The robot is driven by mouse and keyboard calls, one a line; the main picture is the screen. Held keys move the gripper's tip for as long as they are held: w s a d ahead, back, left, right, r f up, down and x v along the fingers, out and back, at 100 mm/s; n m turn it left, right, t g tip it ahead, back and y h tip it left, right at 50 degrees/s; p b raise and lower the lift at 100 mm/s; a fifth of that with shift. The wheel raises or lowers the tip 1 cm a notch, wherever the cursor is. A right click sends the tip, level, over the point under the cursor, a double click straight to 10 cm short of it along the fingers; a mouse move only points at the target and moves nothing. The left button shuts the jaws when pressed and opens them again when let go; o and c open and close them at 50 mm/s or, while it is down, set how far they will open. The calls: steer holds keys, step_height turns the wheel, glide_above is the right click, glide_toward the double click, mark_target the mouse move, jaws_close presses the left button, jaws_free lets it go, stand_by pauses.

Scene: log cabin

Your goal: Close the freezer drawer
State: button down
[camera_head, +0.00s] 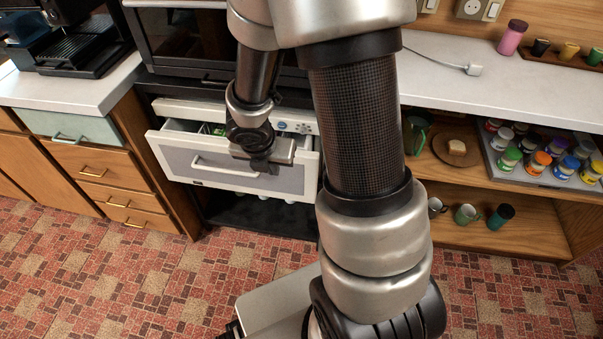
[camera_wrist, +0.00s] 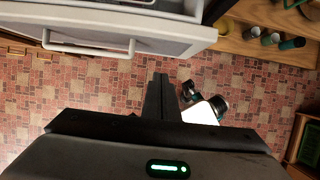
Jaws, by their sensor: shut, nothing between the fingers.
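The freezer drawer (camera_head: 240,170) has a white and grey front with a white bar handle. It stands pulled out of the unit below the oven, and part of its inside shows with something green in it. In the wrist view the drawer front (camera_wrist: 160,28) and its handle are at the top. My gripper (camera_head: 262,165) is in front of the drawer's right part in the head view, and whether it touches the front I cannot tell. In the wrist view my gripper (camera_wrist: 160,90) has its fingers together, with nothing between them, over the floor.
Wooden drawers (camera_head: 105,175) stand to the left. An open wooden shelf (camera_head: 530,225) with mugs and a tray of jars (camera_head: 545,160) stands to the right. The tiled floor (camera_head: 90,270) in front is clear at the left.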

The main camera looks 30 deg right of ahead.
steer(key=shift+w+d+r+b+x, duration=0.3)
steer(key=shift+b+x, duration=0.55)
steer(key=shift+x, duration=1.05)
steer(key=shift+w+d+b+x, duration=0.1)
steer(key=shift+d+b+x, duration=0.55)
steer(key=shift+x, duration=1.25)
steer(key=shift+w+d+r+b+x, duration=0.25)
steer(key=shift+b+x, duration=0.75)
steer(key=shift+x, duration=0.9)
steer(key=w+d+p, duration=0.5)
steer(key=w, duration=0.2)
steer(key=shift+w+d, duration=0.2)
steer(key=shift+d, duration=0.15)
steer(key=shift+a, duration=0.1)
